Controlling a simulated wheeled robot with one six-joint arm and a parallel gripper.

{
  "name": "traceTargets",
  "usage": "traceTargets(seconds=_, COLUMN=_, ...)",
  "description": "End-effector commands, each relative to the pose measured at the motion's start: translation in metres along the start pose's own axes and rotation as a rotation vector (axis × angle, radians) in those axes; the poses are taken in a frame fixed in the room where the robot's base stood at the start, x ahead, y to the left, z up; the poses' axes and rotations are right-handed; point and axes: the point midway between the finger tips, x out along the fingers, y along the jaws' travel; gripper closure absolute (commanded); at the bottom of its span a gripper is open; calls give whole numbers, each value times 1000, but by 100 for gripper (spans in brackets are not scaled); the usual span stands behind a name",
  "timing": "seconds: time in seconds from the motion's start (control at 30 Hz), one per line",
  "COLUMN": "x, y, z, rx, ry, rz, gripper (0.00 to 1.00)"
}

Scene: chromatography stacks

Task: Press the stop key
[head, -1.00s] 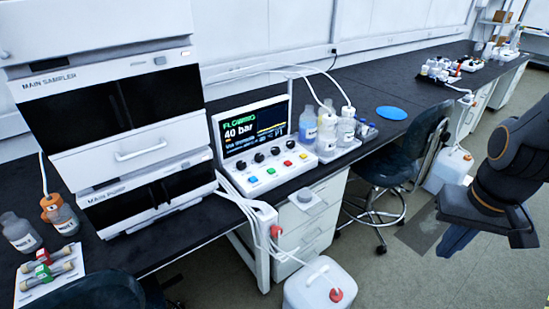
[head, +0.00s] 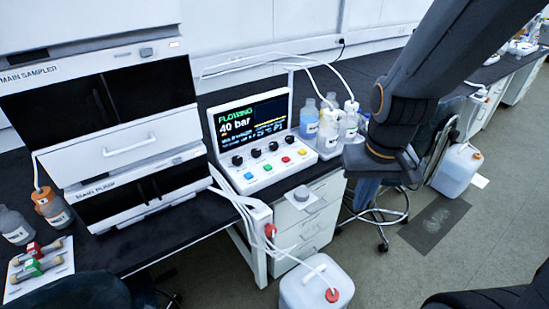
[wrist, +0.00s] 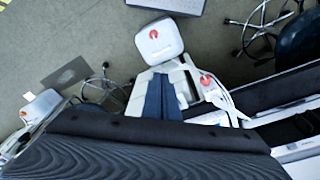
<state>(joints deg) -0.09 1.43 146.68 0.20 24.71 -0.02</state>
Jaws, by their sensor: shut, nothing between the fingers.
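The control panel (head: 255,135) stands on the black bench; its screen reads FLOWING and 40 bar. Below the screen are dark knobs and a front row of small coloured keys. The panel's keys cannot be made out there.
Bottles (head: 330,130) stand right of the panel, with tubes arching above. The sampler stack (head: 130,145) is to its left. A white can with a red cap (head: 316,285) stands on the floor before the drawers (head: 305,225). A stool is partly behind my arm.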

Motion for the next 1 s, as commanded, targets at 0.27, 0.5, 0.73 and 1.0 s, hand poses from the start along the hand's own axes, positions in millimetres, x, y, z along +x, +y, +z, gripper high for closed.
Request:
traceTargets(seconds=0.27, x=0, y=2, z=-7, rx=-15, ry=10, rz=6, gripper=100)
traceTargets(seconds=0.5, x=3, y=13, z=-89, rx=-216, ry=141, rz=74, gripper=100)
traceTargets(seconds=0.73, x=15, y=1, z=-214, rx=-566, ry=356, rz=124, gripper=100)
traceTargets(seconds=1.0, x=45, y=-60, z=-320, rx=-1025, ry=597, rz=76, gripper=100)
